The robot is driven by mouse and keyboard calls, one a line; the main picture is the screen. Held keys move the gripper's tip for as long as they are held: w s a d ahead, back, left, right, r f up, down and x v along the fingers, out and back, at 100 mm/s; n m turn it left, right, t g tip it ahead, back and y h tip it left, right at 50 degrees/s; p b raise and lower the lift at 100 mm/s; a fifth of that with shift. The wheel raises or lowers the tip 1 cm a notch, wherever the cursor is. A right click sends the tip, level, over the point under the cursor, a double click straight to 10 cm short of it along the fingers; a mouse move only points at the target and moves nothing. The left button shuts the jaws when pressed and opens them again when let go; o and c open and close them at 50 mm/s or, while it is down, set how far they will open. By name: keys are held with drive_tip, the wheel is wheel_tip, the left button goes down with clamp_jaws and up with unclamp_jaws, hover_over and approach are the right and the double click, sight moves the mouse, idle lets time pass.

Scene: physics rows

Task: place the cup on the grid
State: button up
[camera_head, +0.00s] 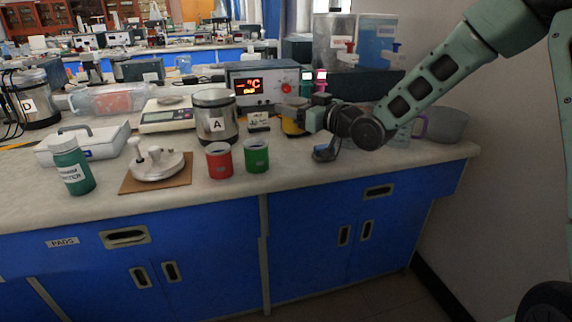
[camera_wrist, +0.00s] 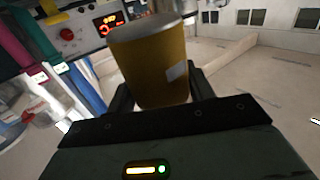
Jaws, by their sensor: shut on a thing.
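A yellow cup (camera_wrist: 150,72) with a small pale label fills the upper middle of the wrist view. My gripper (camera_wrist: 160,92) is shut on it, with a dark finger on each side of the cup. In the head view the yellow cup (camera_head: 291,126) shows partly behind my gripper (camera_head: 303,118), at the back of the bench in front of the display unit. I cannot tell whether the cup touches the bench. I cannot make out a grid for certain in either view.
A red cup (camera_head: 219,160) and a green cup (camera_head: 256,155) stand left of my gripper, near the bench front. Pot A (camera_head: 214,115) stands behind them. The display unit (camera_head: 262,86) is behind my gripper. A grey bowl (camera_head: 446,125) is at the right end. The front-right bench top is mostly clear.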

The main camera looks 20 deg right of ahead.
drive_tip(key=shift+r, duration=0.1)
drive_tip(key=shift+f+b, duration=0.75)
drive_tip(key=shift+f, duration=4.05)
drive_tip(key=shift+f, duration=0.2)
drive_tip(key=o, duration=1)
drive_tip(key=shift+c, duration=0.2)
